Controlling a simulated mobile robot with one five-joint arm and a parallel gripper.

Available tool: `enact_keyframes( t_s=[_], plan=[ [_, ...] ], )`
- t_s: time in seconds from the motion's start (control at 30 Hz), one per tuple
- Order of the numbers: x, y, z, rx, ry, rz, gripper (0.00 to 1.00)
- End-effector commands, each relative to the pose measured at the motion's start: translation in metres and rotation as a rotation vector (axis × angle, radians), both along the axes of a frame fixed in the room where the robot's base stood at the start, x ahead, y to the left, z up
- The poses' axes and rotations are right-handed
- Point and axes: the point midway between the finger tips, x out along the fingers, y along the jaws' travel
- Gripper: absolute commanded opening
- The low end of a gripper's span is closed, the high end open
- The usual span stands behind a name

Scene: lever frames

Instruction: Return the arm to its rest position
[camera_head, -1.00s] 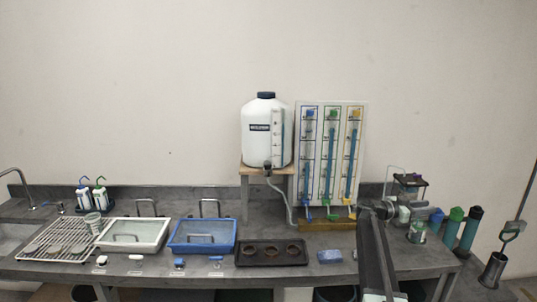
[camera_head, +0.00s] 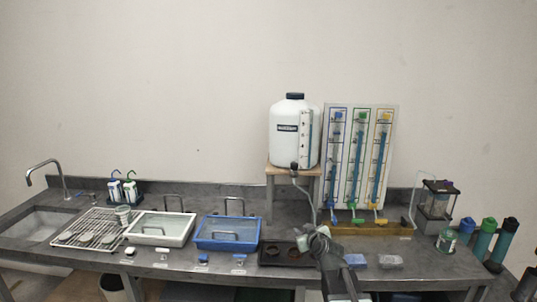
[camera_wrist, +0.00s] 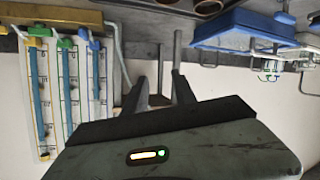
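My gripper (camera_head: 315,238) shows in the head view in front of the dark tray (camera_head: 264,261) with round cups, hiding its right end. In the wrist view, which is upside down, the two dark fingers of my gripper (camera_wrist: 160,84) stand apart with nothing between them. Part of my arm runs down from the gripper to the bottom edge of the head view.
A bench holds a drying rack (camera_head: 85,243), a white tub (camera_head: 160,240), a blue tub (camera_head: 228,245), a white tank (camera_head: 285,150) on a stand, and a tube panel (camera_head: 345,112). Coloured cylinders (camera_head: 503,240) stand at the right. The wall above is bare.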

Motion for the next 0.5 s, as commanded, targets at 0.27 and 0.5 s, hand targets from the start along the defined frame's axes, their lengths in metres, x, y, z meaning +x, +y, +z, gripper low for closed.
enact_keyframes(
  t_s=[0.27, 0.5],
  plan=[
    [-0.187, -0.013, -0.136, -0.027, 0.826, -0.089, 0.33],
    [-0.279, -0.04, -0.154, 0.018, 1.217, -0.378, 0.33]
  ],
)
